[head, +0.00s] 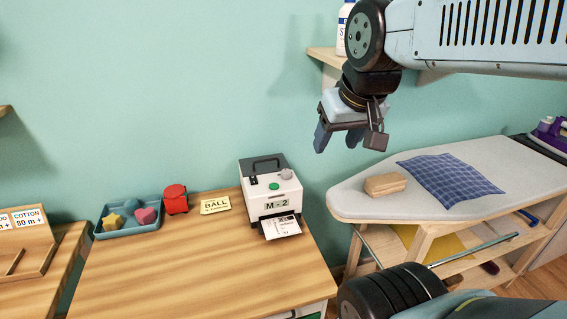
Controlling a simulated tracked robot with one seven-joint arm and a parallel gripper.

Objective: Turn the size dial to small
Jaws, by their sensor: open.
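A white and dark grey label machine (255,203) stands at the back right of the wooden table. A round grey knob (287,174), which looks like the size dial, is on its top right; its pointer is too small to read. A small display (277,204) on its front reads "M - 2". My gripper (337,143) is open and empty. It hangs in the air above and to the right of the machine, apart from it, with its fingers pointing down.
A green button (274,186) sits beside the knob. A printed label (281,227) sticks out of the machine's front. A yellow "BALL" card (215,205), a red object (175,199) and a blue tray (104,234) of shapes are left. An ironing board (350,198) is right. The table's front is clear.

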